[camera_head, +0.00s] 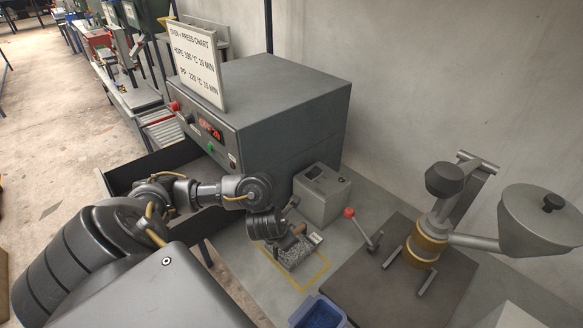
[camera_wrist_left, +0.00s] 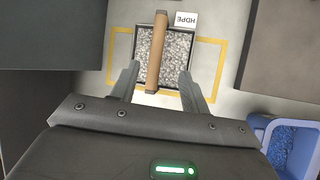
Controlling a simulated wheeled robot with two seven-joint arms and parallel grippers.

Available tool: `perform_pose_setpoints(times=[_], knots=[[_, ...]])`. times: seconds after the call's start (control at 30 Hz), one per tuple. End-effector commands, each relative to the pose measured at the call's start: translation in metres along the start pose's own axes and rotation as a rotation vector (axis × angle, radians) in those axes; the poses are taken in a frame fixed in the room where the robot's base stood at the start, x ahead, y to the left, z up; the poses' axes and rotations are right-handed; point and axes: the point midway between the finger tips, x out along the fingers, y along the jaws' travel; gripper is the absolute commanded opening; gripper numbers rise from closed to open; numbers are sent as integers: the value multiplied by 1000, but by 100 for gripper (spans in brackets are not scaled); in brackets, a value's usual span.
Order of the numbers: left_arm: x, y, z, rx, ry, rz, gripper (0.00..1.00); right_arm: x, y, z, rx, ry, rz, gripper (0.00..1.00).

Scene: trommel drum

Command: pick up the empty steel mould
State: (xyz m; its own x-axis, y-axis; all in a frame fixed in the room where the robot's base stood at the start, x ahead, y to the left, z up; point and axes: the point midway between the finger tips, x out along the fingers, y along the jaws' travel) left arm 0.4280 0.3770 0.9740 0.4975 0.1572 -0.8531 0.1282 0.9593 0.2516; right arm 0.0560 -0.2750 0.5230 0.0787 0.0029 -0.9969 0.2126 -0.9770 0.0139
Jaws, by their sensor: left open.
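The steel mould (camera_head: 297,255) sits on the bench inside a yellow outline, beside the grey box. In the left wrist view the mould (camera_wrist_left: 177,62) is a square dark-rimmed tray whose inside looks filled with grey and white flakes, not empty. A wooden bar handle (camera_wrist_left: 157,45) runs across it. My left gripper (camera_wrist_left: 160,72) is open, its two fingers on either side of the handle's near end, with gaps on both sides. In the head view my left gripper (camera_head: 278,240) is over the mould and hides part of it. My right gripper is not in view.
A blue bin (camera_head: 318,313) of blue bits stands in front. The oven (camera_head: 290,110) and a grey box (camera_head: 321,195) stand behind, a red-knobbed lever (camera_head: 362,230) and a hopper press (camera_head: 430,240) to the right.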

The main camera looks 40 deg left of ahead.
Motion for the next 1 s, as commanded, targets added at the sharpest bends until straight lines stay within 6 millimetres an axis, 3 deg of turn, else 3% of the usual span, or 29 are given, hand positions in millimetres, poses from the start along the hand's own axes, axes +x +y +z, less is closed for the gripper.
perform_pose_setpoints(times=[0.03, 0.2, 0.43, 0.8, 1.0], knots=[[15, -2, -4, -3, 1, 0, 46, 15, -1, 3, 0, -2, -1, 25], [34, -1, -3, -2, 1, 1, 46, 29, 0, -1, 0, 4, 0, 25], [38, 0, -1, -1, 0, 1, 46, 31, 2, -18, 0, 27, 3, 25], [85, 5, -7, -2, 2, 0, 46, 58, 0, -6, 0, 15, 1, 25], [88, 6, -5, -1, -1, 0, 46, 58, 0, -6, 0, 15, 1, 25]])
